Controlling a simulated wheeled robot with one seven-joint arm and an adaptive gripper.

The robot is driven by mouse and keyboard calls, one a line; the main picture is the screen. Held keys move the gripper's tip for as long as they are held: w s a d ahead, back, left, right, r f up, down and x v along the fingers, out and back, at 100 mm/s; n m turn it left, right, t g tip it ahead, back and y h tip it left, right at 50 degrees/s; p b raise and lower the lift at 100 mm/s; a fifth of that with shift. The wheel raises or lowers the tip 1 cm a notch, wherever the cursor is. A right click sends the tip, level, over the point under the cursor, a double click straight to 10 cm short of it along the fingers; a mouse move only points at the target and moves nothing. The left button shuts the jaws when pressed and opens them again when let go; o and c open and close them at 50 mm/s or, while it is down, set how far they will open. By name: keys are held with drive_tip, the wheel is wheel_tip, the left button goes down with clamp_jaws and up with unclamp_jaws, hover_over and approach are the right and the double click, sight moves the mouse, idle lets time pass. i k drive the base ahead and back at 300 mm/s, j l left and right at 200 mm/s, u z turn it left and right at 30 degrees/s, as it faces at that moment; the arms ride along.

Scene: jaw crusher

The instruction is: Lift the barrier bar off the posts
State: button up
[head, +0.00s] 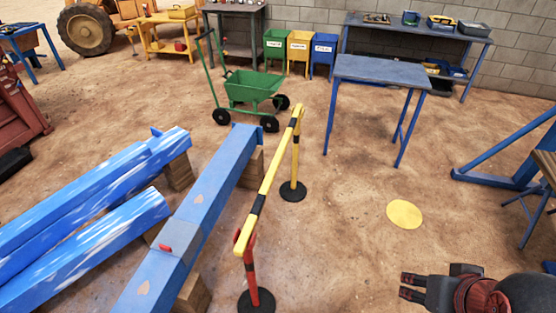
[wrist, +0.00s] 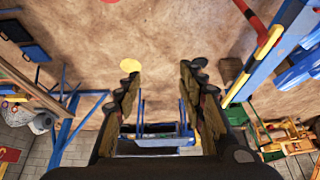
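The barrier bar (head: 270,180) is yellow with black bands and lies across two posts in the middle of the head view. The far post (head: 295,160) is yellow on a round black base. The near post (head: 251,265) is red with a dark band, also on a black base. In the wrist view, part of the bar (wrist: 237,88) shows at the upper right, with the red post (wrist: 268,42) beside it. My gripper (head: 408,287) is at the lower right of the head view, apart from the bar. Its fingers are spread and empty in the wrist view (wrist: 160,95).
Blue beams (head: 200,205) on wooden blocks lie just left of the bar. A green cart (head: 250,92) stands behind the far post. A blue table (head: 380,72) is at the back right. Open dirt with a yellow disc (head: 404,214) lies right of the bar.

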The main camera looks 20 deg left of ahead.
sight(244, 239)
drive_tip(key=i+u, duration=0.1)
drive_tip(key=u, duration=0.4)
drive_tip(key=i+l+u, duration=0.35)
drive_tip(key=i, duration=0.25)
drive_tip(key=i+l+u, duration=0.4)
drive_tip(key=i, duration=0.2)
drive_tip(key=i+l, duration=0.7)
